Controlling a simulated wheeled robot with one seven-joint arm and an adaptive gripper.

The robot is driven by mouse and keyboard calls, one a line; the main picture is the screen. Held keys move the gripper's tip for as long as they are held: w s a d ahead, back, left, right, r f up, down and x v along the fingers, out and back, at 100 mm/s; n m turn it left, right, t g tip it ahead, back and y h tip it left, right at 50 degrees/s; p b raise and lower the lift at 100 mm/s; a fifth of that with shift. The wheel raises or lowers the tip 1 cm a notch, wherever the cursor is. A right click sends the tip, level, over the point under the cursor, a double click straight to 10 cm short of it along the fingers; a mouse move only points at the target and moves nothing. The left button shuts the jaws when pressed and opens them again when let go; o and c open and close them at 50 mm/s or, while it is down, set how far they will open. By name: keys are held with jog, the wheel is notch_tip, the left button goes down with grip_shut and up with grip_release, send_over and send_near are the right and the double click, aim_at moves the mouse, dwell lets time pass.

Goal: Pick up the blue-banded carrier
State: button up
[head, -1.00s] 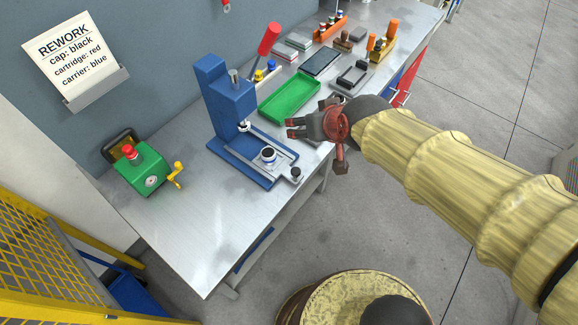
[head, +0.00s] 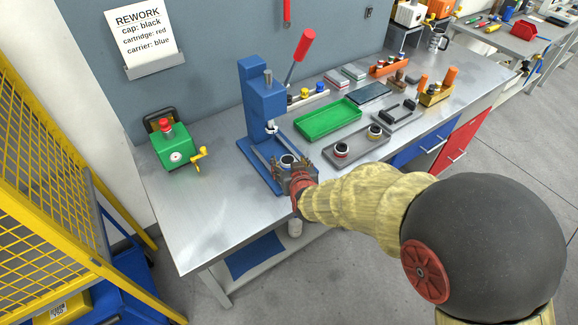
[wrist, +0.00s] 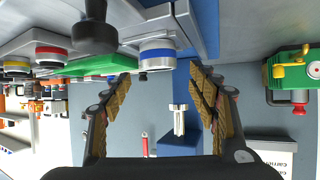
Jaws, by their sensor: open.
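The blue-banded carrier (head: 287,161), a white cup with a dark top, sits on the base of the blue press (head: 262,100). In the wrist view the carrier (wrist: 157,55) shows its blue band, just beyond the fingertips and roughly centred between them. My gripper (head: 298,174) is low at the front of the press base, close beside the carrier, and partly covers the base. In the wrist view my gripper (wrist: 158,82) has its two fingers spread wide with nothing between them. Any contact with the carrier cannot be made out.
A black knob (wrist: 95,30) stands close to the carrier in the wrist view. A grey tray (head: 358,146) holds a red-banded and a yellow-banded carrier. A green tray (head: 328,119) lies behind it. A green hand-cranked device (head: 174,150) stands left. The bench's front left is clear.

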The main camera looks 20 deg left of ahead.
aim_at(287, 158)
jog(key=b+x, duration=0.1)
jog(key=x, duration=0.3)
jog(key=shift+w, duration=0.1)
jog(key=shift+c, duration=0.9)
jog(key=c, duration=1.3)
